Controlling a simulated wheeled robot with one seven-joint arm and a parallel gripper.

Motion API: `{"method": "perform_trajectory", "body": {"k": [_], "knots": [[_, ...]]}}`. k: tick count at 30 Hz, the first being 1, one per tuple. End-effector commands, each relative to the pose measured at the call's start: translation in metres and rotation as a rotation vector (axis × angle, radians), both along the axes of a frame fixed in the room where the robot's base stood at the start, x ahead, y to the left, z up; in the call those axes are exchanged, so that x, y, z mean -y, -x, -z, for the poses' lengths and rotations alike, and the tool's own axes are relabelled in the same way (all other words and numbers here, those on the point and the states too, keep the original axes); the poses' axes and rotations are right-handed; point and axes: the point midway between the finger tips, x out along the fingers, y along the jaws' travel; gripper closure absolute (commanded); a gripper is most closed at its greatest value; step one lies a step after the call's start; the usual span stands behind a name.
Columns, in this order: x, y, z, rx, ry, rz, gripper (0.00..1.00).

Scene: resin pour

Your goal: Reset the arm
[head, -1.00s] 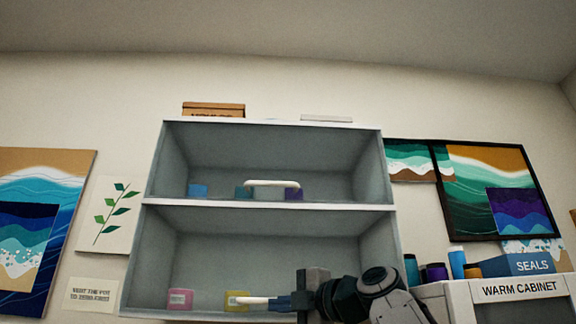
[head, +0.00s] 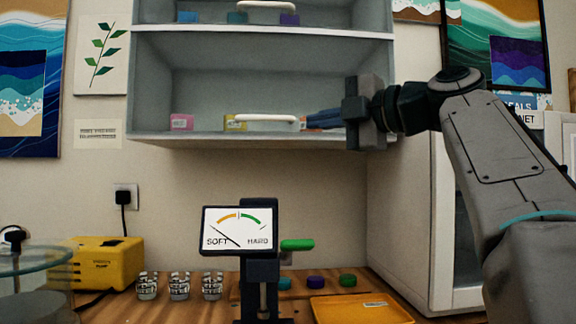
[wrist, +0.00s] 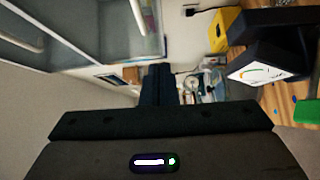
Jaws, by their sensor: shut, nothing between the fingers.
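My gripper (head: 324,118) is shut and empty. In the head view it points left in front of the right part of the wall cabinet's lower shelf (head: 215,128), with its fingertips near the right end of a white handle (head: 264,118). I cannot tell whether they touch. My arm reaches in from the right. In the wrist view the closed dark fingers (wrist: 158,85) show at the middle, with nothing between them, and the cabinet lies at the upper left.
Below, a hardness gauge (head: 237,230) stands on the wooden bench beside a yellow pump box (head: 108,262). A white warm cabinet (head: 405,215) stands at the right.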

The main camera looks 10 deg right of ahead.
Motion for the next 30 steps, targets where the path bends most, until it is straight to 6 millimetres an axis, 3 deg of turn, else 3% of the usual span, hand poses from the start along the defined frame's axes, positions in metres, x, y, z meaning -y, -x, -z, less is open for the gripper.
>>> {"method": "perform_trajectory", "body": {"k": [6,11,15,20,30], "knots": [[0.002,-0.002,-0.001,-0.037,-0.018,0.012,1.00],[0.004,-0.014,0.008,-0.271,-0.132,0.079,1.00],[0.005,-0.023,0.037,-0.591,-0.282,0.200,1.00],[0.004,-0.017,0.081,-0.926,-0.439,0.381,1.00],[0.003,0.043,0.175,-1.421,-0.680,0.868,1.00]]}}
